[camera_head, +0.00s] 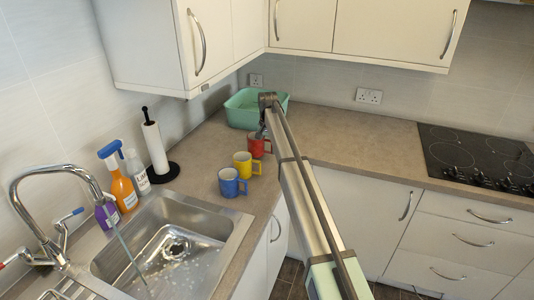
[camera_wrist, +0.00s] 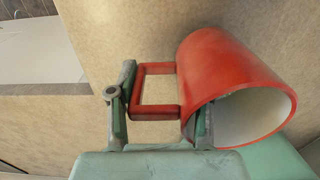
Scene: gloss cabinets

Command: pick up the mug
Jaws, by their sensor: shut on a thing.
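A red mug (camera_head: 257,147) stands on the worktop at the far end of a row of mugs. In the wrist view the red mug (camera_wrist: 225,75) fills the upper right, with its white inside partly visible. My gripper (camera_wrist: 161,100) is shut on the red mug at its square handle, with one finger at the handle's outer side and the other by the mug's wall. In the head view my gripper (camera_head: 264,133) is at the red mug, and my arm hides part of that area.
A yellow mug (camera_head: 243,165) and a blue mug (camera_head: 231,184) stand nearer the sink (camera_head: 170,250). A green basin (camera_head: 240,112) is behind the red mug. Bottles (camera_head: 123,192) and a paper towel roll (camera_head: 155,148) stand left. The worktop right of my arm is clear up to the hob (camera_head: 470,155).

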